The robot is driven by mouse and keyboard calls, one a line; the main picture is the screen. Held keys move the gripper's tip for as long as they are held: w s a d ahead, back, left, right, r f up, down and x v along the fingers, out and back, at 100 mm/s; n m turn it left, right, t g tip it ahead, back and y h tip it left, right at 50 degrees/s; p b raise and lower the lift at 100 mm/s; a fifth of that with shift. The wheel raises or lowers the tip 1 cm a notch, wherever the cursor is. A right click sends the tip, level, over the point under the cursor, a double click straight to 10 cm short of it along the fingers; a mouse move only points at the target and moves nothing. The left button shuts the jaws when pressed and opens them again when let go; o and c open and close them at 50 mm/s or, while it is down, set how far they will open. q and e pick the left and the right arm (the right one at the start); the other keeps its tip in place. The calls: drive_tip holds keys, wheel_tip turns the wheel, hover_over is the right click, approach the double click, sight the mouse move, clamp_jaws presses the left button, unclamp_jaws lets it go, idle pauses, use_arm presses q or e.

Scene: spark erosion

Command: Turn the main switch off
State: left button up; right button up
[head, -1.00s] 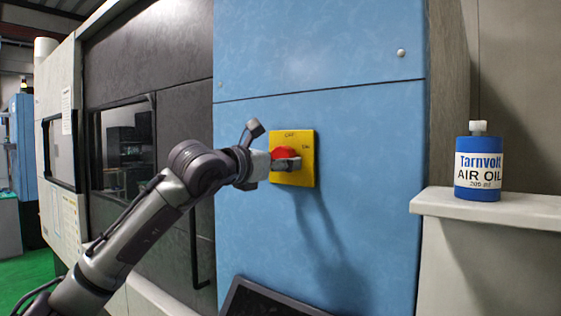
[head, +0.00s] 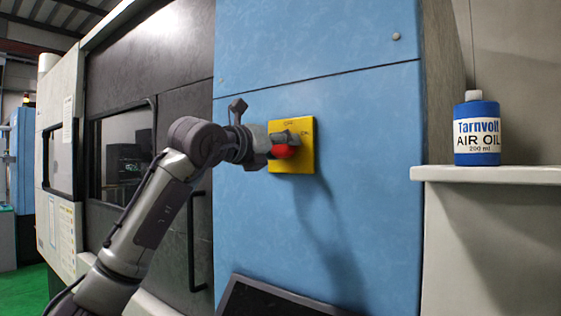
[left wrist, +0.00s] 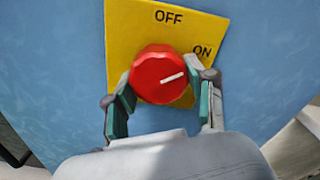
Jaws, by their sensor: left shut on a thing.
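The main switch is a red round knob (head: 284,152) on a yellow plate (head: 304,162), fixed to the blue cabinet front. In the left wrist view the knob (left wrist: 152,66) has a white line pointing right and slightly up, nearer the ON label (left wrist: 202,51) than the OFF label (left wrist: 168,16). My left gripper (head: 287,144) is at the switch; in the left wrist view its fingers (left wrist: 160,76) are shut on the knob, one on each side. In the head view the gripper hides part of the knob. My right gripper is not in view.
A blue and white air oil bottle (head: 477,131) stands on a pale ledge (head: 490,174) to the right. A dark panel (head: 270,301) sits below the switch. A dark door with a window (head: 124,150) is at left. The blue front around the plate is clear.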

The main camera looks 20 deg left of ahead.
use_arm(q)
drive_tip(key=n+b, duration=0.3)
drive_tip(key=n, duration=0.2)
drive_tip(key=shift+d+n, duration=0.1)
drive_tip(key=shift+n, duration=0.2)
drive_tip(key=n+b, duration=0.2)
drive_tip(key=n, duration=0.2)
drive_tip(key=shift+r+n, duration=0.15)
drive_tip(key=shift+n, duration=0.25)
drive_tip(key=o, duration=1.2)
drive_tip(key=shift+c, duration=0.2)
drive_tip(key=v, duration=1.2)
